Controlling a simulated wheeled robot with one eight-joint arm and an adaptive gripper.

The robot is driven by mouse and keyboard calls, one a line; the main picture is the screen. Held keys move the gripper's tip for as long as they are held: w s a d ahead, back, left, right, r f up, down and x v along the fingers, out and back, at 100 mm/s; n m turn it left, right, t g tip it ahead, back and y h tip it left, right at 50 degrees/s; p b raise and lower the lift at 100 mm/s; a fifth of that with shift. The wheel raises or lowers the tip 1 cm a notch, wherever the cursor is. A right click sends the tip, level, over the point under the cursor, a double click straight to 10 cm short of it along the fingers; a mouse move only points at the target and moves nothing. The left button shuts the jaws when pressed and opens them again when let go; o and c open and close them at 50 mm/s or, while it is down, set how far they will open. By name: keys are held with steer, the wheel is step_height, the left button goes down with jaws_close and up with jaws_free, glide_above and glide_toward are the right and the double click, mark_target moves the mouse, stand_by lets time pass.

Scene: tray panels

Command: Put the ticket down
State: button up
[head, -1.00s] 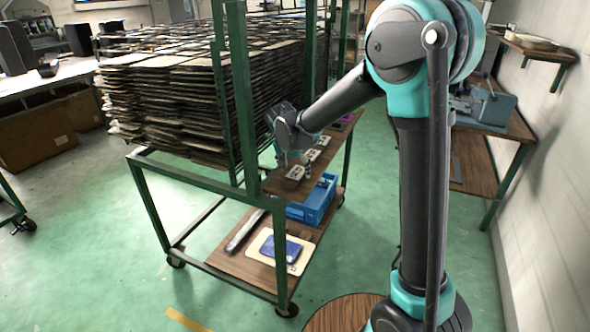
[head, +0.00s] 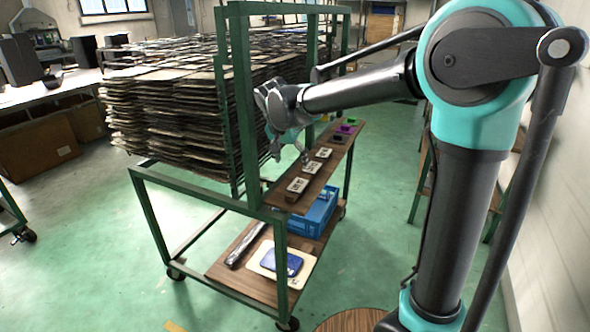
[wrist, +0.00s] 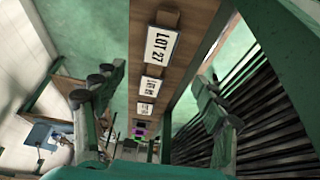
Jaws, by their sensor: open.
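Three white tickets stand on small wooden blocks in a row along the narrow wooden shelf (head: 330,160). The nearest ticket (head: 297,185) reads "LOT 27" in the wrist view (wrist: 162,45). The middle ticket (head: 312,167) and the far ticket (head: 323,153) are too small to read surely; the wrist view shows the middle one (wrist: 151,86) and the far one (wrist: 145,108) too. My gripper (head: 289,155) is open, above the shelf near the nearest tickets. In the wrist view its fingers are wide apart with nothing gripped between them.
A tall stack of dark sheets (head: 175,110) fills the green cart frame (head: 237,100) beside the shelf. Green (head: 350,121), purple (head: 345,129) and dark (head: 339,138) items lie at the shelf's far end. Below are a blue crate (head: 316,212) and a blue item (head: 282,262) on a pale board.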

steer(key=shift+s+r, duration=0.1)
steer(key=shift+r, duration=0.05)
steer(key=s+d+f+n, duration=0.1)
steer(key=s+d+f, duration=0.25)
steer(key=d, duration=0.45)
steer(key=s+d+f+n, duration=0.1)
steer(key=s+d+f, duration=0.25)
steer(key=d, duration=0.55)
steer(key=s+d+f+n+y, duration=0.1)
steer(key=s+d+f+n, duration=0.1)
steer(key=s+d+f, duration=0.8)
steer(key=s+d, duration=0.1)
steer(key=s, duration=0.3)
steer(key=shift+s+f+y, duration=0.2)
steer(key=shift+s+y, duration=0.1)
steer(key=shift+s, duration=0.1)
